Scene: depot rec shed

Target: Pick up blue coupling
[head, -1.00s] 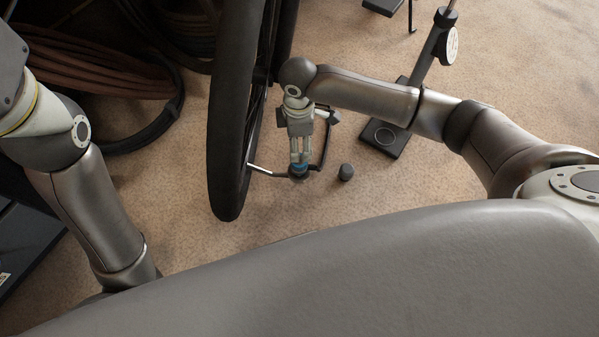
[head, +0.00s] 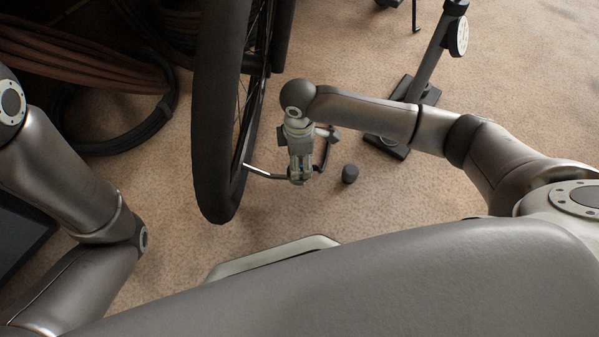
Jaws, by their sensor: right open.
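My right gripper (head: 299,174) points down over the carpet, beside the bicycle wheel. Its jaws are open. A little blue, likely the blue coupling (head: 300,167), shows at the fingers. Most of it is hidden by the gripper, and I cannot tell whether the fingers touch it. My left arm shows at the left, but its gripper is out of view.
A large black tyre (head: 222,120) stands close left of my right gripper. A dark bent bar with a silver end (head: 257,171) is by the fingers. A small dark cylinder (head: 349,174) stands just right. A black stand (head: 407,92) is behind my forearm. Coiled hoses (head: 80,55) lie upper left.

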